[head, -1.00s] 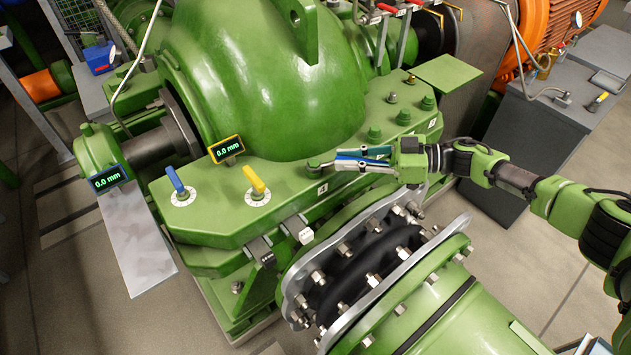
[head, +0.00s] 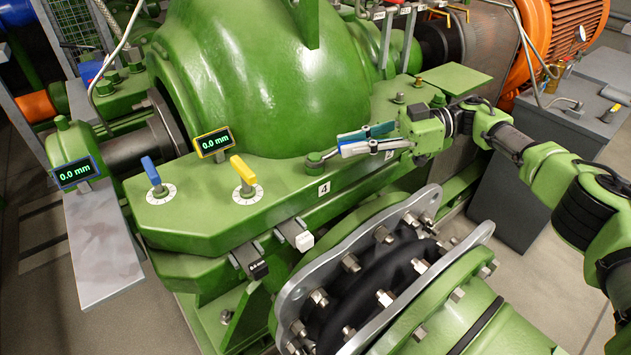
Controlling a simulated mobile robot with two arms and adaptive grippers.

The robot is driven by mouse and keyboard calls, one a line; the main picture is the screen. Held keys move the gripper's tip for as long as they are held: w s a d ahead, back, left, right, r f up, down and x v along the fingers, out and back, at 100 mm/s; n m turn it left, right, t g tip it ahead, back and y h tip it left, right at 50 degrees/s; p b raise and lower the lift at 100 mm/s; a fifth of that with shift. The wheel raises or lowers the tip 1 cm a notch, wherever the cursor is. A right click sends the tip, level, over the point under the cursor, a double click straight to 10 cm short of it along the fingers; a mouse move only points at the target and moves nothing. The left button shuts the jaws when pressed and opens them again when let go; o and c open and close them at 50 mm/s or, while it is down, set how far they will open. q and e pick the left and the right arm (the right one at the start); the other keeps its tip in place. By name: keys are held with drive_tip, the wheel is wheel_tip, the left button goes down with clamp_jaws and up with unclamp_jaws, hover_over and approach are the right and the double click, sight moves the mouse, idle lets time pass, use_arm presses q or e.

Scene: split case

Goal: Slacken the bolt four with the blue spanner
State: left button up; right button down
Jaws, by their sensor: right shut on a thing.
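Bolt four (head: 315,159) is on the green casing flange, behind a small plate marked 4 (head: 324,188). The blue spanner (head: 334,153) lies nearly level, with its head at bolt four. Whether the head is fully seated around the bolt is too small to tell. My right gripper (head: 368,141) is shut on the spanner's handle, to the right of the bolt. Its fingers hide much of the handle. My left gripper is not in view.
A yellow-handled knob (head: 243,172) and a blue-handled knob (head: 151,172) stand on the flange to the left. Two displays read 0.0 mm, one yellow-framed (head: 214,142), one blue-framed (head: 76,173). More bolts stand behind my gripper. A bolted pipe joint (head: 375,265) lies in front.

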drive_tip(key=shift+a+r+p, duration=0.1)
drive_tip(key=shift+r+p, duration=1.05)
drive_tip(key=shift+p, duration=0.3)
drive_tip(key=s+a+m+t+h+p, duration=0.3)
drive_tip(key=s+m+t+h+p, duration=0.3)
drive_tip(key=m+t+p, duration=0.6)
drive_tip(key=s+t+p, duration=0.1)
drive_tip(key=t+p, duration=0.1)
drive_tip(key=p, duration=0.8)
drive_tip(key=shift+t, duration=0.3)
drive_tip(key=shift+d+f, duration=0.1)
